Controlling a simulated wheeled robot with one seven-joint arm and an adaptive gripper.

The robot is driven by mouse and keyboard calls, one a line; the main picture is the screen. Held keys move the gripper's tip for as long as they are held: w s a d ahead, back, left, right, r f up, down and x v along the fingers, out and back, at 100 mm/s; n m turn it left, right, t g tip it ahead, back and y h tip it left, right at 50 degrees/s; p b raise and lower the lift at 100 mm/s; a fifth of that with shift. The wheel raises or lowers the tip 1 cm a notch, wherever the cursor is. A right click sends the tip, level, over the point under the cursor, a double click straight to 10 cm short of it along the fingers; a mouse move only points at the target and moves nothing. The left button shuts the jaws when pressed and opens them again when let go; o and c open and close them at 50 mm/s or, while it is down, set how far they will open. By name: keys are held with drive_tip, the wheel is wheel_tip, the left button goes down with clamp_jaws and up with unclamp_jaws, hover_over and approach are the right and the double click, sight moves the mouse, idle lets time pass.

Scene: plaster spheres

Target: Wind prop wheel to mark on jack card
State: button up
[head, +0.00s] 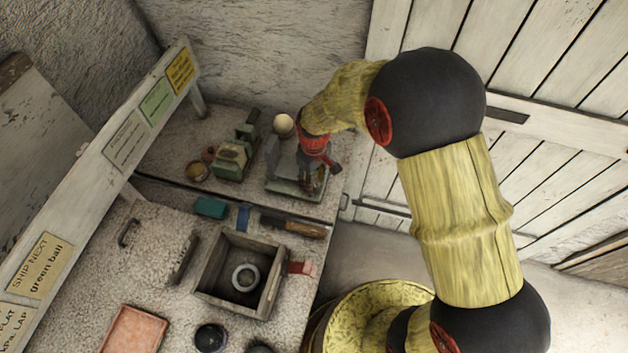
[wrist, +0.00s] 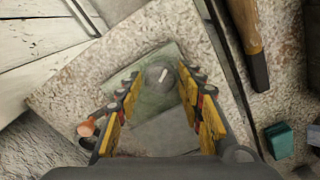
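In the wrist view, a round grey disc with a white stripe (wrist: 160,76), which looks like the prop wheel, sits on a green plate (wrist: 170,54). My gripper (wrist: 161,88) is open, with its yellow-padded fingers apart on either side and nothing held between them. Whether the fingertips touch the disc cannot be told. Cards hang on the slanted rail: a yellow one (head: 180,70), a green one (head: 156,101) and a white one (head: 125,141). Their small print is unreadable, so the jack card cannot be picked out.
A green machine (head: 233,158) stands left of the stand, with a pale ball (head: 283,124) behind. Nearer are a wooden-handled tool (head: 300,228), a teal block (head: 210,207) and an open box (head: 208,289) holding a ring. A plank door (head: 560,130) is at right.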

sight(315, 185)
wheel_tip(315, 185, up, 12)
idle(0.4)
drive_tip(key=shift+f, duration=0.15)
drive_tip(key=f+n, duration=0.1)
drive_tip(key=n, duration=0.1)
drive_tip(key=f+n+p, duration=0.1)
drive_tip(key=f+n, duration=0.1)
drive_tip(key=n, duration=0.1)
drive_tip(key=shift+s+d+f, duration=0.15)
drive_tip(key=shift+s+d, duration=0.05)
drive_tip(key=shift+s, duration=0.2)
drive_tip(key=n, duration=0.2)
drive_tip(key=f+n, duration=0.1)
drive_tip(key=n, duration=0.1)
drive_tip(key=shift+w, duration=0.15)
drive_tip(key=n, duration=0.5)
drive_tip(key=shift+w+a, duration=0.2)
drive_tip(key=shift+w, duration=0.1)
drive_tip(key=shift+f+b, duration=0.7)
drive_tip(key=shift+f, duration=3.25)
